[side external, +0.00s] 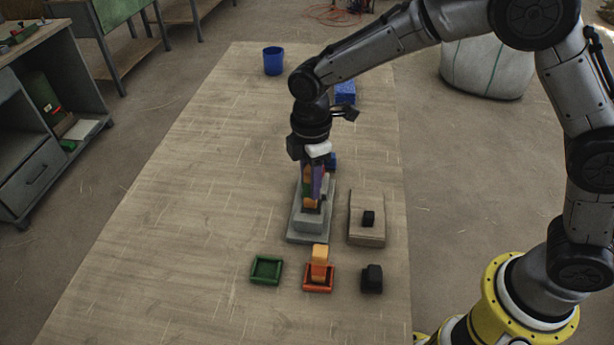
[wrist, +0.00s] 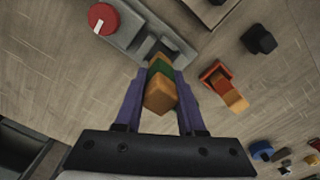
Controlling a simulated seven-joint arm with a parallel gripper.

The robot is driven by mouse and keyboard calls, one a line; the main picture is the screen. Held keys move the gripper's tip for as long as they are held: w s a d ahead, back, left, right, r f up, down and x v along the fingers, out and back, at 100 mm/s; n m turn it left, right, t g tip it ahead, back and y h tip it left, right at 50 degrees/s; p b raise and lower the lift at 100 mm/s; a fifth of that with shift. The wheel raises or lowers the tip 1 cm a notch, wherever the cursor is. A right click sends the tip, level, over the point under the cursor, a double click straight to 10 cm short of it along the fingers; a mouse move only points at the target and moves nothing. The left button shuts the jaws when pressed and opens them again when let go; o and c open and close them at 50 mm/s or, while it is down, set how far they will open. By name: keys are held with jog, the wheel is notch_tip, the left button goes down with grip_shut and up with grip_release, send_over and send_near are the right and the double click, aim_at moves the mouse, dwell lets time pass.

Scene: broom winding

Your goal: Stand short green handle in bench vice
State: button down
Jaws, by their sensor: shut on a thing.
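My gripper (wrist: 160,92) has purple fingers and is shut on the short green handle (wrist: 159,68), an orange piece with a green band. In the side view my gripper (side external: 314,184) points down over the grey bench vice (side external: 308,224), with the handle (side external: 309,189) upright between its fingers. In the wrist view the handle's far end is at the jaw gap of the vice (wrist: 128,33). I cannot tell whether it is seated in the jaws or just above them. The fingers partly hide the handle and vice.
An orange tray (side external: 305,286) with an upright orange piece (side external: 320,262), a green tray (side external: 254,272) and a black block (side external: 372,279) are in front. A board (side external: 367,235) with a black knob is right of the vice. A blue cup (side external: 273,61) stands behind. The table's left is clear.

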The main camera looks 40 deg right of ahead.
jog(key=shift+f, duration=1.8)
jog(key=shift+f, duration=0.6)
jog(key=c, duration=0.8)
grip_release()
jog(key=shift+r, duration=5.55)
jog(key=shift+d, duration=0.1)
